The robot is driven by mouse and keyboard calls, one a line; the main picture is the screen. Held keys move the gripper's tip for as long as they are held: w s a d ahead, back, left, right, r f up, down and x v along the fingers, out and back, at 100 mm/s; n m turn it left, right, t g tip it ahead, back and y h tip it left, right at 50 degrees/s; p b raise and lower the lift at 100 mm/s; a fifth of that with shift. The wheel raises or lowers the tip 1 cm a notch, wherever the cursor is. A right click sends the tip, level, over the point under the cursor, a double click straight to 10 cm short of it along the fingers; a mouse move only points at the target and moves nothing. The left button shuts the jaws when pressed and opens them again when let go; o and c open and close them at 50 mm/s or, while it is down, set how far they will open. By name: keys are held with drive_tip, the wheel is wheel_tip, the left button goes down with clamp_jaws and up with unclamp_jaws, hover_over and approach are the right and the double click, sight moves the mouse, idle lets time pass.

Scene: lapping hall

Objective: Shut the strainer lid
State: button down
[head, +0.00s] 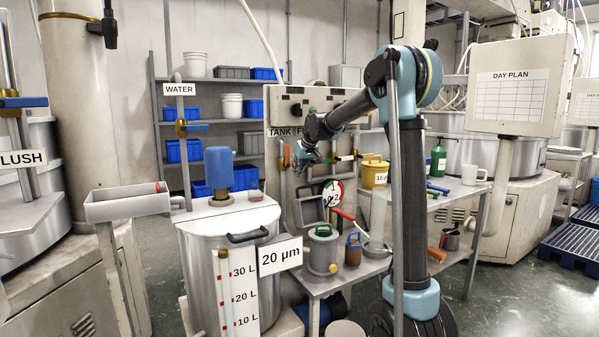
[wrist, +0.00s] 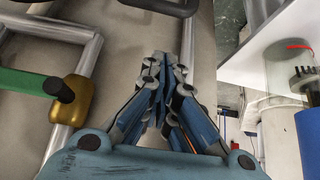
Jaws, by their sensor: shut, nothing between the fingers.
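My gripper (head: 301,163) is at the front of the TANK panel among its pipes and valves, above the bench. In the wrist view my gripper (wrist: 167,68) has its fingers together and holds nothing. A grey box-like part (head: 310,208) with a raised flat flap sits low on the panel, below my gripper; it may be the strainer with its lid up, but I cannot tell surely. A dark handle (wrist: 158,6) crosses the top of the wrist view, beyond my fingertips and apart from them; I cannot tell what it belongs to.
A brass valve with a green lever (wrist: 66,100) and grey pipes lie left of my gripper in the wrist view. A round gauge (head: 333,193) is on the panel. A lidded can (head: 323,252) and a yellow bucket (head: 375,173) stand nearby. The large drum (head: 215,240) stands left.

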drive_tip(key=x, duration=0.6)
drive_tip(key=shift+s+d+f, duration=0.1)
drive_tip(key=shift+d+f, duration=0.05)
drive_tip(key=shift+f, duration=0.05)
drive_tip(key=shift+s+d+r, duration=0.1)
drive_tip(key=shift+s+d, duration=0.4)
drive_tip(key=shift+s, duration=0.25)
drive_tip(key=shift+s+d+r, duration=0.1)
drive_tip(key=shift+s+d, duration=0.4)
drive_tip(key=shift+s, duration=0.2)
